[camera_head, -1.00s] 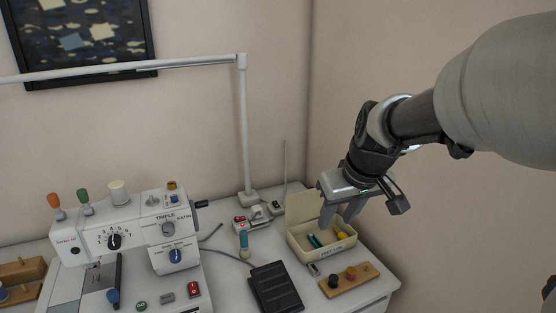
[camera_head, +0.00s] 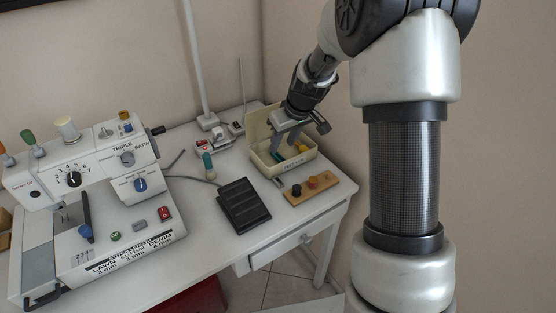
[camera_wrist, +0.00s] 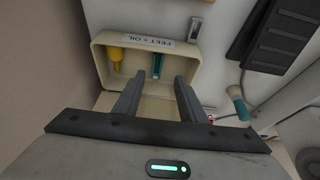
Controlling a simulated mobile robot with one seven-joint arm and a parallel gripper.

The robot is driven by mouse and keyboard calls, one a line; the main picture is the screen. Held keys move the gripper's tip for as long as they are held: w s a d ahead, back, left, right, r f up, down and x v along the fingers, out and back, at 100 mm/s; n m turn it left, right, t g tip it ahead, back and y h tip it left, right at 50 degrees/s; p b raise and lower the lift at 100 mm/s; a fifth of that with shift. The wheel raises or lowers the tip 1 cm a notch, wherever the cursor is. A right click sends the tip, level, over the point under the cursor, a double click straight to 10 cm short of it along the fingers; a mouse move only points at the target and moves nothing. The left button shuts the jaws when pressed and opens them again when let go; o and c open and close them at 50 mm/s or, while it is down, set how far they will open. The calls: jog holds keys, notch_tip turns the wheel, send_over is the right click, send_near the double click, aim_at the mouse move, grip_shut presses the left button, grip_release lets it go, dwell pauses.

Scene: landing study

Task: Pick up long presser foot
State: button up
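An open cream box (camera_head: 262,161) labelled "FEET + OIL" stands at the table's back right; it also shows in the wrist view (camera_wrist: 102,69). Inside lie a long teal piece (camera_wrist: 157,63), which may be the long presser foot, and a yellow bottle (camera_wrist: 116,56). A small metal piece (camera_wrist: 195,29) lies outside the box, by its labelled wall. My gripper (camera_head: 285,141) is over the box, pointing down. In the wrist view its fingers (camera_wrist: 158,80) are apart and empty, on either side of the teal piece's line. Whether the tips reach below the rim is unclear.
The box's raised lid is behind my gripper. A wooden block with knobs (camera_head: 311,188) and a black foot pedal (camera_head: 244,205) lie in front. A teal-handled tool (camera_head: 208,166) stands left of the box. The sewing machine (camera_head: 95,190) fills the left.

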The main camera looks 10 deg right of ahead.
aim_at(279, 156)
jog(key=shift+d+b+x, duration=0.15)
jog(key=shift+b+x, duration=0.25)
jog(key=shift+x, duration=1.35)
jog(key=shift+d+b+x, duration=0.15)
jog(key=shift+b+x, duration=0.25)
jog(key=shift+x, duration=1.4)
jog(key=shift+w+r, duration=0.1)
jog(key=shift+w, duration=0.05)
grip_shut()
